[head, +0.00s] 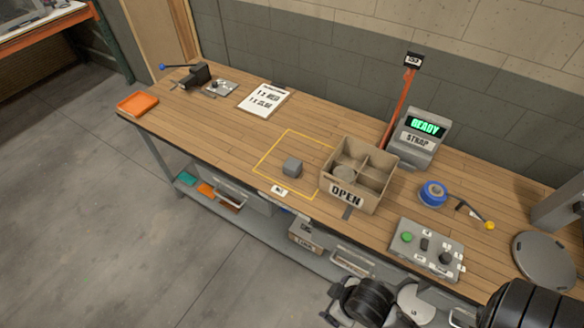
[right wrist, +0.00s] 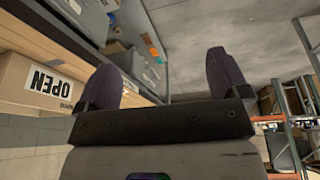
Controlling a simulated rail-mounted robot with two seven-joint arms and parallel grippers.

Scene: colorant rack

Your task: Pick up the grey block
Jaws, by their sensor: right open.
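The grey block (head: 292,167) is a small cube on the wooden bench (head: 215,125). It sits inside a yellow outlined square, left of the divided box marked OPEN. Nothing holds it. My right gripper (right wrist: 168,78) is open and empty in the right wrist view, its two dark fingers spread apart. The block does not show in that view. My right arm shows at the lower right of the head view, off the bench's front edge and apart from the block. My left gripper is not in view.
The cardboard box (head: 345,196) has a round item in one compartment; it also shows in the right wrist view (right wrist: 30,82). A button panel (head: 427,246), blue tape roll (head: 433,193) and READY display (head: 425,127) stand right. A paper sheet (head: 263,100) and orange tray (head: 137,103) lie left.

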